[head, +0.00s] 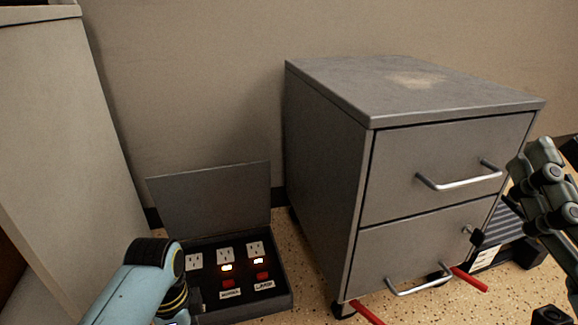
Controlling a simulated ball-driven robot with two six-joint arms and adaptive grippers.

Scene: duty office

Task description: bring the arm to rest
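My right gripper (527,185) is at the right edge, in front of the right side of a grey two-drawer cabinet (325,170). Its grey finger links show, but I cannot tell whether they are open or shut, and I see nothing held in them. My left arm's blue link with black joint rings comes in at the bottom left, over the near-left corner of the outlet box. My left gripper is not in view.
The cabinet's drawers are shut; a key with a black tag (478,237) hangs at the lower drawer's lock. An open-lidded outlet box (282,301) with lit switches stands on the floor. Red bars (470,280) show low by the cabinet. A pale cabinet (60,120) stands left.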

